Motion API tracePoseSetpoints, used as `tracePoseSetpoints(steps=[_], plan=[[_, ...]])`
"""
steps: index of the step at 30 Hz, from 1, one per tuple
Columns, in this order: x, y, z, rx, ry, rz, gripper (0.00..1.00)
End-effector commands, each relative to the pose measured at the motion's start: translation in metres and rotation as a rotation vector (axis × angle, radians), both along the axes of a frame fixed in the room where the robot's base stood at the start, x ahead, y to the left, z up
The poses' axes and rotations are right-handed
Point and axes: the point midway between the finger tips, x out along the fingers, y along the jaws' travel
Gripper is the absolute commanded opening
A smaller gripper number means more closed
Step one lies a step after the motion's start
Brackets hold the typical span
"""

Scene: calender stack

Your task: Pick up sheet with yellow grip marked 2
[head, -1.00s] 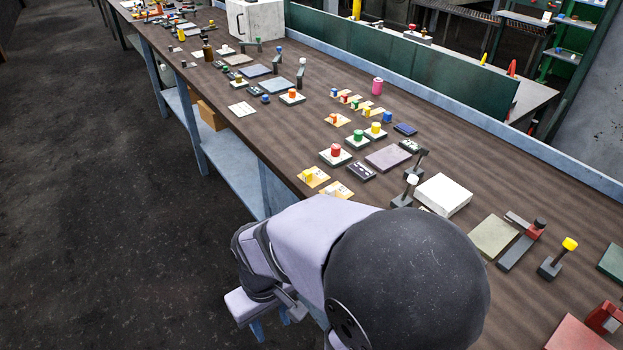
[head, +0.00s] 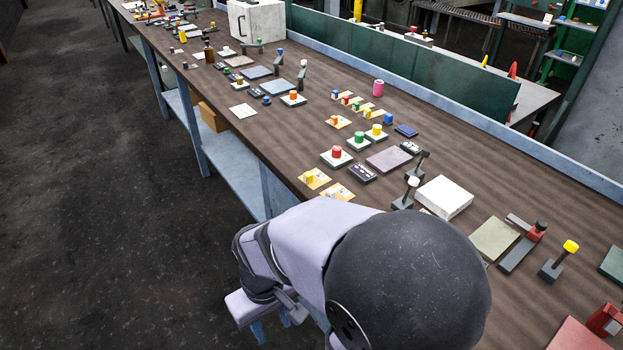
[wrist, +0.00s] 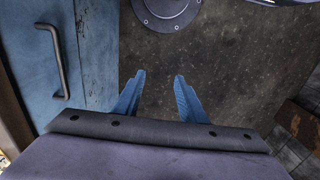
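One sheet (head: 316,183) is further back, and another sheet (head: 342,190) is closer to my arm. Their marks are too small to read, so I cannot tell which is marked 2. My gripper (wrist: 160,76) shows in the wrist view with its two blue fingers apart and nothing between them. It points down at dark floor, away from the sheets.
The long brown bench (head: 440,125) carries several blocks, pads and knobs. A white block (head: 444,196) and a post with a white knob (head: 407,191) stand right of the sheets. A green panel (head: 430,70) runs along the back. A blue cabinet front with a handle (wrist: 58,62) is beside the gripper.

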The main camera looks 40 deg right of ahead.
Motion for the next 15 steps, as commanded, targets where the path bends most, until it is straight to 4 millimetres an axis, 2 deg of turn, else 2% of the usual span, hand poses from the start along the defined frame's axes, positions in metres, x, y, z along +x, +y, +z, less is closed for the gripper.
tracePoseSetpoints(steps=[5,8,11,15], plan=[[0.016,-0.004,0.011,0.011,-0.011,-0.130,0.38],[0.037,-0.012,0.023,0.028,-0.024,-0.313,0.38],[0.066,-0.026,0.039,0.055,-0.041,-0.575,0.38],[0.115,-0.057,0.063,0.112,-0.065,-1.026,0.38]])
